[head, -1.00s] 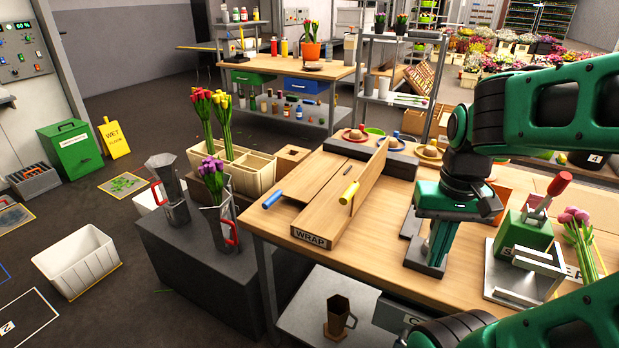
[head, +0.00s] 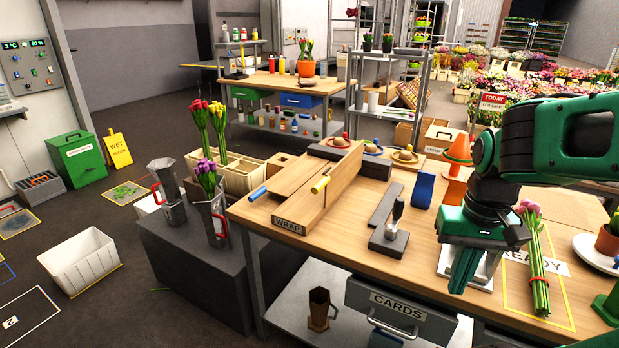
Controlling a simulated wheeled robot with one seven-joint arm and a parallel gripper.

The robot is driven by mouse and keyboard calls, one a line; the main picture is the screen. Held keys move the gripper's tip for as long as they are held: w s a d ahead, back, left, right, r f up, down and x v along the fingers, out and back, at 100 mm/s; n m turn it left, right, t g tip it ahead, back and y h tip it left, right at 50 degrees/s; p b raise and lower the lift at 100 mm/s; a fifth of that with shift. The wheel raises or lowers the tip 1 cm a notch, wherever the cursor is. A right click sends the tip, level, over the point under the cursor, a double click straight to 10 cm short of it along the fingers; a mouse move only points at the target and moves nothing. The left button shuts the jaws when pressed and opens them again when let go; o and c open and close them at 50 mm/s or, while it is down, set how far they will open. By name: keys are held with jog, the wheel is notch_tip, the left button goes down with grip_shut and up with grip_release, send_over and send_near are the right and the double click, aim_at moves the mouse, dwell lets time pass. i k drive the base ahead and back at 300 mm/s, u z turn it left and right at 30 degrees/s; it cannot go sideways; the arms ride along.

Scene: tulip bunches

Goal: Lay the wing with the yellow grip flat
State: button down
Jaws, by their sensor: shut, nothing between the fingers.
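The wooden wrap board (head: 290,225) lies on the workbench left of centre, with WRAP on its front edge. The wing with the yellow grip (head: 335,182) stands up at a slant along the board's right side. Its yellow grip (head: 320,184) sticks out on the left face. Beside it, the wing with the blue grip (head: 298,176) looks flat; its blue grip (head: 257,193) is at the left end. My gripper (head: 461,288) is well to the right of the board, apart from both wings, pointing down. It is shut and empty.
A grey block with a dark-handled tool (head: 390,238) and a blue holder (head: 423,190) stand between board and gripper. Pink tulips (head: 535,260) lie on the READY mat (head: 560,318) at right. The bench's front middle is clear.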

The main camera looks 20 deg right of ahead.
aim_at(338, 177)
jog(key=z, duration=0.15)
jog(key=i, duration=0.5)
jog(key=u, duration=0.05)
jog(key=k, duration=1)
jog(key=u, duration=1.2)
jog(key=i, duration=2.45)
jog(key=z, duration=0.05)
